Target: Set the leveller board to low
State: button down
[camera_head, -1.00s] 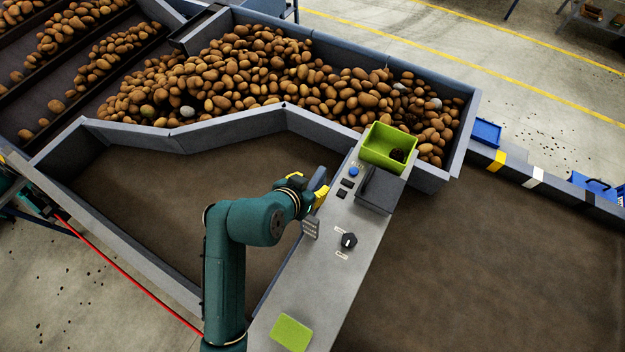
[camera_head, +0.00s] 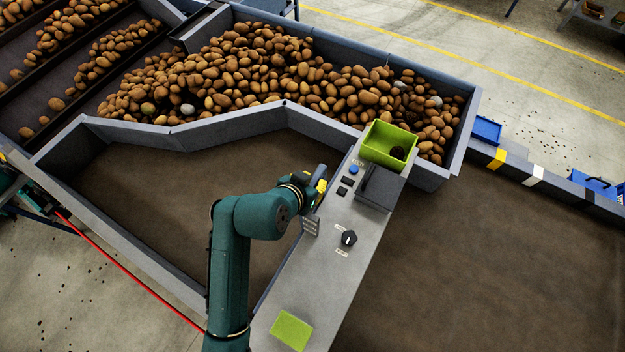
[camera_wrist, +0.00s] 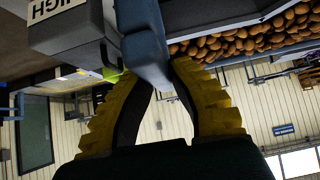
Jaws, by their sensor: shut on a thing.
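A blue-grey handle (camera_wrist: 146,50) stands between my yellow fingers in the wrist view, and its top shows as a small blue piece (camera_head: 321,171) by the left edge of the control panel in the head view. My gripper (camera_head: 317,186) is shut on this handle; it also shows in the wrist view (camera_wrist: 158,72). A pale label reading HIGH (camera_wrist: 52,8) appears upside down on a grey block at the upper left of the wrist view. The leveller board itself cannot be made out, and my arm hides the handle's lower part.
The grey control panel (camera_head: 300,285) carries a black knob (camera_head: 349,238), a blue button (camera_head: 354,170), a green bin (camera_head: 382,158) and a green pad (camera_head: 291,331). Potatoes (camera_head: 270,75) fill the trough behind. The brown belt (camera_head: 490,260) to the right is bare.

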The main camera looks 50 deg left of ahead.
notch_tip(320, 180, down, 5)
jog(key=b, duration=0.2)
jog(key=shift+b, duration=0.3)
jog(key=c, duration=0.9)
grip_release()
jog(key=shift+r, duration=0.1)
jog(key=v, duration=1.2)
